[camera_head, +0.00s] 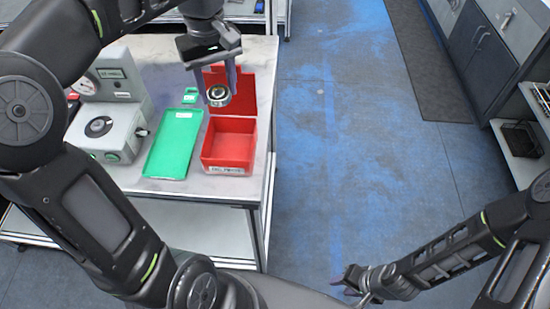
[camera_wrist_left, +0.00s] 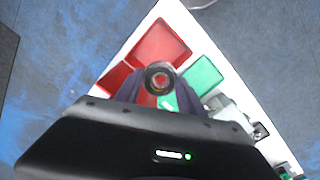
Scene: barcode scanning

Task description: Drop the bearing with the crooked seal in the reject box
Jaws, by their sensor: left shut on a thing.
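My left gripper (camera_head: 217,92) is shut on a round metal bearing (camera_head: 218,95) with a dark ring and a bright rim. It holds the bearing in the air, in front of the raised red lid of the red reject box (camera_head: 229,165). The open box stands on the table, and its floor looks empty. In the left wrist view the bearing (camera_wrist_left: 160,76) sits between the dark fingertips, with the red box (camera_wrist_left: 160,42) beyond it. The seal is too small to judge. My right gripper (camera_head: 356,281) is low at the right, over the floor; its fingers are too small to read.
A green tray (camera_head: 173,145) lies left of the red box, with a small green item (camera_head: 190,96) behind it. A grey test device (camera_head: 107,130) with a dial gauge stands further left. The table (camera_head: 262,110) ends just right of the box; blue floor lies beyond.

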